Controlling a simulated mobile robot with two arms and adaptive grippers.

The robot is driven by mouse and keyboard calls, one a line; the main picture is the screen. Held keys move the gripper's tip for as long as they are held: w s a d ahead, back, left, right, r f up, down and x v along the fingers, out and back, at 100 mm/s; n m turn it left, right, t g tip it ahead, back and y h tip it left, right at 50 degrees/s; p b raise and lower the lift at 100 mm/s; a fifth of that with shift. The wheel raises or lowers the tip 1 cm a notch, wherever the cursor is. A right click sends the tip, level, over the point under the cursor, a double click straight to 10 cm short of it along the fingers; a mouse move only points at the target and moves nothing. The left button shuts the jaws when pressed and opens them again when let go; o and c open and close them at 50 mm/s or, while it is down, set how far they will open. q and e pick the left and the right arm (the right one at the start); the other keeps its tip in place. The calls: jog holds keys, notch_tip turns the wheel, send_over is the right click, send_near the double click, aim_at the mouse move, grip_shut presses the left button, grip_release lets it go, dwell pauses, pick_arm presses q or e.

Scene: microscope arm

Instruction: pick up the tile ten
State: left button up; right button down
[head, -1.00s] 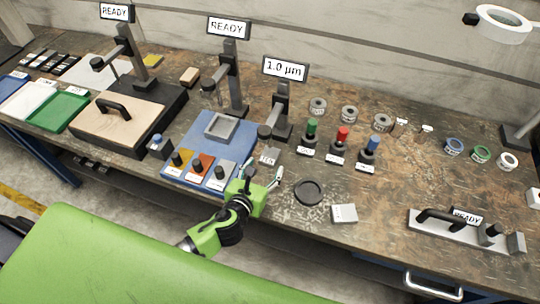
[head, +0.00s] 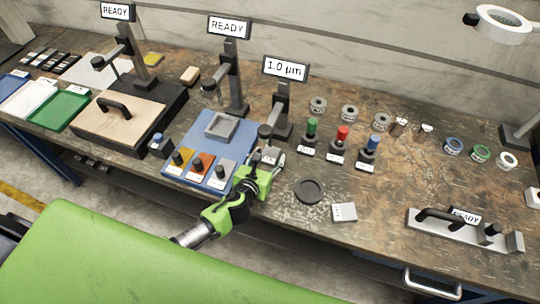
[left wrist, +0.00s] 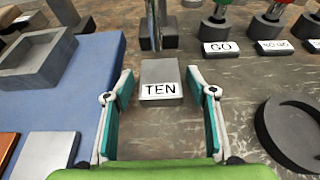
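The tile ten (left wrist: 160,76) is a grey block with a white label reading TEN on its near side. It lies on the workbench in front of the 1.0 µm gauge stand, and it also shows small in the head view (head: 270,154). My left gripper (left wrist: 161,98) is open, with one finger on each side of the tile's near end. In the head view the left gripper (head: 263,167) partly covers the tile's near side. My right gripper is not in view.
The 1.0 µm gauge stand (head: 284,110) rises behind the tile. A blue mat (left wrist: 62,110) with a grey square tray (left wrist: 36,55) lies to the left. A black ring dish (left wrist: 290,130) lies to the right. Labelled GO and NO GO gauges stand behind right.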

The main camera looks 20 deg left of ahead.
pick_arm(q)
jog(key=c, duration=1.2)
jog(key=shift+w, duration=0.1)
jog(key=shift+r, duration=0.2)
